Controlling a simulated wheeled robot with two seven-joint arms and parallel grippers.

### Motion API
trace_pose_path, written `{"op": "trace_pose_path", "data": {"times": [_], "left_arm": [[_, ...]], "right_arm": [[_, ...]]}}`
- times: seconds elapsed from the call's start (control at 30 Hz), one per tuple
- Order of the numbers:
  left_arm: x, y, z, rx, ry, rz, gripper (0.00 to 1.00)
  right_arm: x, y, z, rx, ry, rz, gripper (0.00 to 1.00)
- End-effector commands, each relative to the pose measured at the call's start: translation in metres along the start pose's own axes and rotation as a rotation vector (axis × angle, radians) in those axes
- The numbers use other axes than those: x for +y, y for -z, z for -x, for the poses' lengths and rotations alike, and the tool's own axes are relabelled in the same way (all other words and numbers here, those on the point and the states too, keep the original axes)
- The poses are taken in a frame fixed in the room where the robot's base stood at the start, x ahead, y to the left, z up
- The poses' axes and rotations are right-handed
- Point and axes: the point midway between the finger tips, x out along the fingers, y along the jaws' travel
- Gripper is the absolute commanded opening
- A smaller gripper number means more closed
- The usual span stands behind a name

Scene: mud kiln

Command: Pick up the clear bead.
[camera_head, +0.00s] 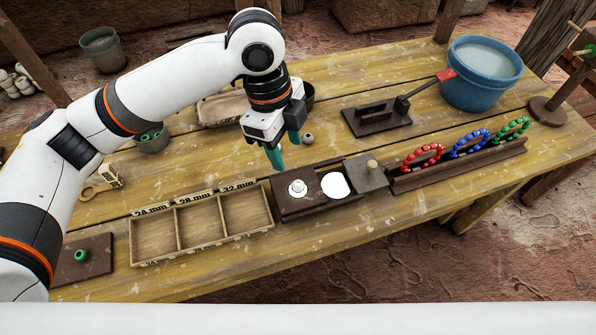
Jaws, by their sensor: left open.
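A small clear-looking bead (298,187) sits on the left round spot of a dark wooden block (310,207) at the middle of the table. My left gripper (286,149) hangs above the table, behind and slightly left of this bead, with its green fingers apart. Nothing shows between the fingers, and they are apart from the bead. My right gripper is not in view.
A bright white disc (335,185) lies right of the bead. A three-part tray (178,230) stands left, and a rack (460,170) with red, blue and green bead rings right. A small grey ball (308,139) lies near my fingers. A blue bucket (481,78) stands at back right.

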Motion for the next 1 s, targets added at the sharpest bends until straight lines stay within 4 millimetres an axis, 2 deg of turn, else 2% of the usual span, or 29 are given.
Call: {"op": "trace_pose_path", "data": {"times": [0.07, 0.13, 0.4, 0.67, 0.9, 1.0], "left_arm": [[0.001, 0.003, 0.004, 0.015, 0.010, -0.010, 0.50], [0.000, 0.004, -0.001, 0.018, 0.016, -0.013, 0.50], [0.000, 0.004, -0.046, 0.016, 0.017, -0.013, 0.50], [0.001, 0.003, -0.067, 0.017, 0.014, -0.013, 0.50], [0.004, -0.001, -0.102, 0.016, 0.015, -0.012, 0.50], [0.004, -0.001, -0.111, 0.016, 0.013, -0.014, 0.50]], "right_arm": [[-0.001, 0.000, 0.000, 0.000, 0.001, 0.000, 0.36], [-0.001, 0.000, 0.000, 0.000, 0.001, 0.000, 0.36], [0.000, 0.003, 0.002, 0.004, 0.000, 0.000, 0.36], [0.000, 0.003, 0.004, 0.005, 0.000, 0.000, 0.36], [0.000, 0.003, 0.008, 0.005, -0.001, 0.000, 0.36], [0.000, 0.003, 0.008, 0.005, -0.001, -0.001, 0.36]]}}
